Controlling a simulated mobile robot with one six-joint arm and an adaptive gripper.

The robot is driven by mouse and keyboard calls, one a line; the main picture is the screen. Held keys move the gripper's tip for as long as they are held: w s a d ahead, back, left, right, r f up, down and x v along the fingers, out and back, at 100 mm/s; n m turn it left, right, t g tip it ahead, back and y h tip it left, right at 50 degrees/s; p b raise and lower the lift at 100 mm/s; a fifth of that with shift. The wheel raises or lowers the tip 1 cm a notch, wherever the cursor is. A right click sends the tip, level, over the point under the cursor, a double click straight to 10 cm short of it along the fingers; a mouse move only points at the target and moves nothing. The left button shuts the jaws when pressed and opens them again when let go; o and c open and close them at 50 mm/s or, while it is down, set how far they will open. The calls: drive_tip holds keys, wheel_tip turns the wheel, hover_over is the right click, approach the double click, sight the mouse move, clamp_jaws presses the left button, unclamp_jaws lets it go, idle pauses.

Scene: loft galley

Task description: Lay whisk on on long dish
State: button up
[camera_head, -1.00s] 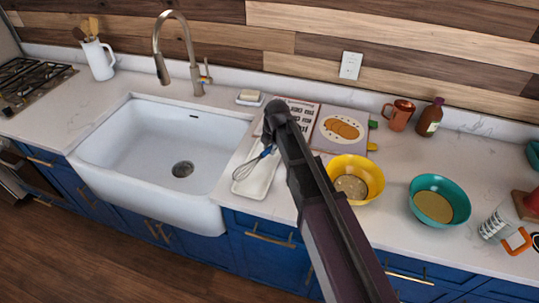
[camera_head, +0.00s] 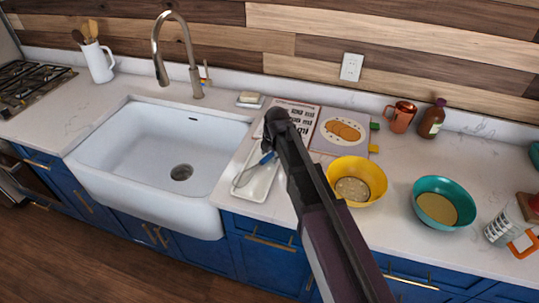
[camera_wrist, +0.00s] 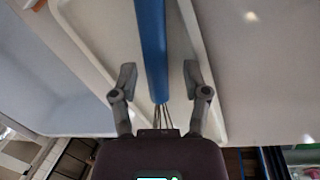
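The whisk has a blue handle (camera_head: 267,159) and thin wire loops (camera_head: 241,178). In the head view it appears to lie in the long white dish (camera_head: 262,188), between sink and yellow bowl. My gripper (camera_head: 274,150) is over the handle end, and my arm hides part of the dish. In the wrist view the blue handle (camera_wrist: 151,45) runs between the fingers of my gripper (camera_wrist: 157,80). The fingers are apart, with a gap on each side of the handle. The wires pass down behind the gripper body. The dish rim (camera_wrist: 85,55) shows around the whisk.
The white sink (camera_head: 150,150) is left of the dish. An open cookbook (camera_head: 338,130) lies behind it. A yellow bowl (camera_head: 372,188) and a teal bowl (camera_head: 440,208) stand to the right. A copper mug (camera_head: 401,117) and brown bottle (camera_head: 432,120) stand at the back.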

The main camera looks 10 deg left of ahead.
idle(0.4)
drive_tip(key=p+v, duration=1.2)
idle(0.6)
drive_tip(key=shift+r, duration=0.15)
idle(0.7)
drive_tip(key=s+d+m, duration=0.1)
drive_tip(key=d+m, duration=0.4)
drive_tip(key=d, duration=0.1)
drive_tip(key=s+d+m, duration=0.2)
drive_tip(key=d+m, duration=0.3)
drive_tip(key=d, duration=0.1)
drive_tip(key=s+d+m+h, duration=0.1)
drive_tip(key=d+m, duration=0.4)
drive_tip(key=d, duration=0.2)
drive_tip(key=shift+s+f+m+g, duration=0.2)
drive_tip(key=shift+s+m+g, duration=0.1)
drive_tip(key=shift+m, duration=0.1)
drive_tip(key=s+d+m, duration=0.2)
drive_tip(key=d+m, duration=0.2)
drive_tip(key=m, duration=0.1)
drive_tip(key=s+d+m, duration=0.3)
drive_tip(key=d+m, duration=0.2)
drive_tip(key=s+d+m+g, duration=0.1)
drive_tip(key=s+d+m, duration=0.2)
drive_tip(key=d+m, duration=0.1)
drive_tip(key=shift+d+m+h, duration=0.15)
drive_tip(key=shift+m+h, duration=0.25)
